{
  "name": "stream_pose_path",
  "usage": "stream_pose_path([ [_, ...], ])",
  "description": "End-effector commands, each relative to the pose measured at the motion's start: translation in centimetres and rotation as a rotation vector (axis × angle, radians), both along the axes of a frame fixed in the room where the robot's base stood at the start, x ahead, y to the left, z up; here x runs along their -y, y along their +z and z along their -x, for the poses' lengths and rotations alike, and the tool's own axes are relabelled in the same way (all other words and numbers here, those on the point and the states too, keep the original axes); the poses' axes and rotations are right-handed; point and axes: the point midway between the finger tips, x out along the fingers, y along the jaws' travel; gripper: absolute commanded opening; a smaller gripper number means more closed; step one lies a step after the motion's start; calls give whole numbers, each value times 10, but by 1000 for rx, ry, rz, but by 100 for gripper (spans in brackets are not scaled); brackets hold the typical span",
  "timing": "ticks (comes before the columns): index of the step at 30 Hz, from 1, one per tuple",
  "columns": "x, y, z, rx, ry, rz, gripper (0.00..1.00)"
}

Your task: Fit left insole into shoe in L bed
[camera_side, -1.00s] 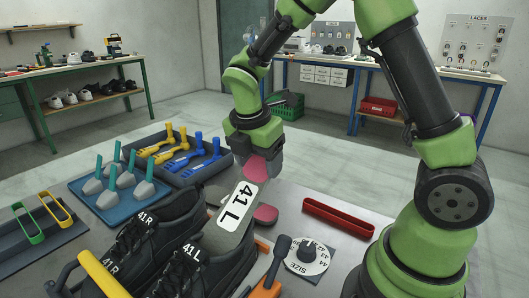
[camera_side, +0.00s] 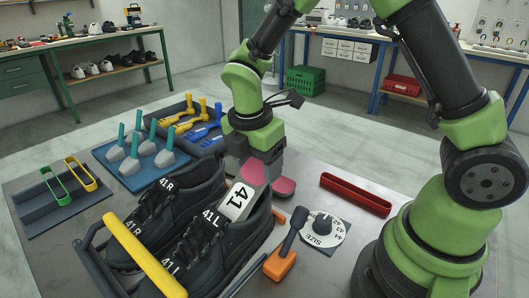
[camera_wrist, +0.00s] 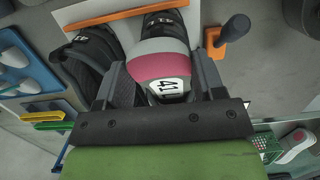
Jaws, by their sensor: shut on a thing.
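The left insole (camera_side: 238,198), with a white 41 label and pink parts, hangs tilted from my gripper (camera_side: 264,172). Its lower end is at the opening of the black 41 L shoe (camera_side: 205,258), the right one of the pair; how deep it reaches inside is hidden. In the wrist view the insole (camera_wrist: 160,46) shows a grey front, a pink band and the label between my gripper's fingers (camera_wrist: 162,72), over the L shoe (camera_wrist: 164,20). My gripper is shut on the insole.
The black 41 R shoe (camera_side: 150,213) stands close on the left. A yellow bar (camera_side: 145,257) crosses in front of the shoes. An orange-based lever (camera_side: 281,263) and a size dial (camera_side: 322,230) are to the right.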

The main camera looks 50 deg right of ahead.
Motion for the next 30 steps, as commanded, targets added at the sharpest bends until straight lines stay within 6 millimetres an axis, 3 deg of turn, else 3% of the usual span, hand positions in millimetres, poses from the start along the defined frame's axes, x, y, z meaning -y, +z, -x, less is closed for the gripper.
stream_pose_path([
  [14,-33,-12,0,0,1,-40,45],
  [30,-31,-29,0,0,0,-122,45],
])
